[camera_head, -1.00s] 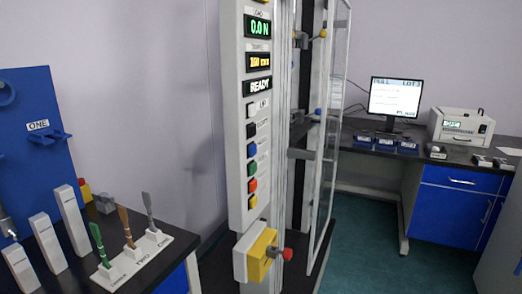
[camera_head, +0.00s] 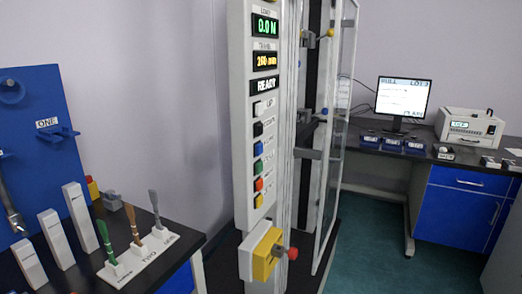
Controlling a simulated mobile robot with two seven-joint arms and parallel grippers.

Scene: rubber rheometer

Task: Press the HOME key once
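The key panel (camera_head: 243,180) is the tall white front of the test machine in the middle of the head view. Its column of keys runs white (camera_head: 258,109), black (camera_head: 258,129), blue (camera_head: 258,149), green (camera_head: 258,167), red (camera_head: 259,184) and yellow (camera_head: 259,200). Small labels sit to their right, but most are too small to read, so I cannot tell which key is HOME. Neither gripper is in view.
A yellow box with a red knob (camera_head: 263,257) juts out below the keys. A clear door (camera_head: 340,150) stands open at the machine's right. A dark bench with white blocks and a specimen stand (camera_head: 150,257) is at left. A monitor (camera_head: 403,97) stands on the back bench.

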